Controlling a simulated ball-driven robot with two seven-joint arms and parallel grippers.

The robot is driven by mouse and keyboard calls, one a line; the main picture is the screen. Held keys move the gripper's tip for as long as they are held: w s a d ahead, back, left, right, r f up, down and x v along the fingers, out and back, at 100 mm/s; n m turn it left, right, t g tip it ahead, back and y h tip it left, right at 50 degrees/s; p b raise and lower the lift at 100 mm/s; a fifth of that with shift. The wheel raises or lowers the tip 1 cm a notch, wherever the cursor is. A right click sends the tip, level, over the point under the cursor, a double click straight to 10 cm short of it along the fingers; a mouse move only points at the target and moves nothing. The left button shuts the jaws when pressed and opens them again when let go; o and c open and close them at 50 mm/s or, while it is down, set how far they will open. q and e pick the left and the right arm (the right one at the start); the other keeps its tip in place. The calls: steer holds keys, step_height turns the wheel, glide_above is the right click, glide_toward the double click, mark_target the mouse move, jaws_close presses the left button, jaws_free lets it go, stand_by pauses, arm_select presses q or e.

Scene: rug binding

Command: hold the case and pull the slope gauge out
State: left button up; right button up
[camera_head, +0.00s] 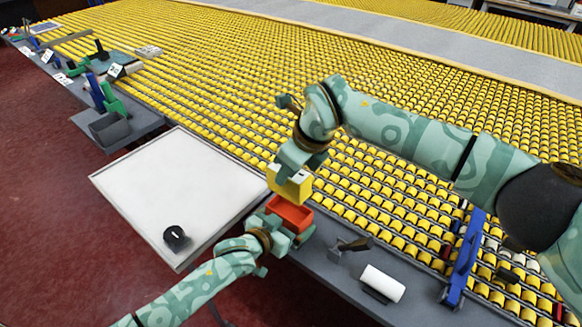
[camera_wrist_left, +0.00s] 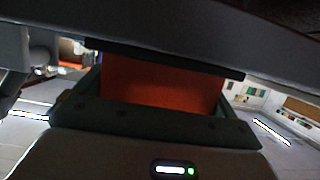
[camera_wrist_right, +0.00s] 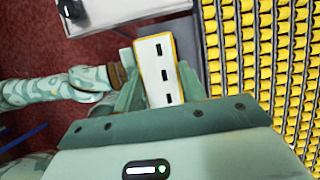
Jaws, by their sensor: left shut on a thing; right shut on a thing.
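The red case (camera_head: 290,214) is in the middle of the head view, near the corner of a white board. My left gripper (camera_head: 284,226) is shut on it from below; its orange-red face (camera_wrist_left: 160,85) fills the space between the jaws in the left wrist view. The yellow slope gauge (camera_head: 289,184) is directly above the case. My right gripper (camera_head: 300,163) is shut on it from above. In the right wrist view it shows a white face with dark slots and yellow edges (camera_wrist_right: 158,72). I cannot tell whether its lower end is inside the case.
A white board (camera_head: 175,185) with a black round knob (camera_head: 176,238) lies to the left. A white roll (camera_head: 382,284) and a small dark tool (camera_head: 350,247) are on the grey ledge to the right, near a blue bracket (camera_head: 465,260). Rows of yellow rollers (camera_head: 230,75) fill the background.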

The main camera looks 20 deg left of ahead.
arm_select(q)
steer(key=o, duration=0.6)
steer(key=shift+f, duration=0.1)
steer(key=v, duration=1.2)
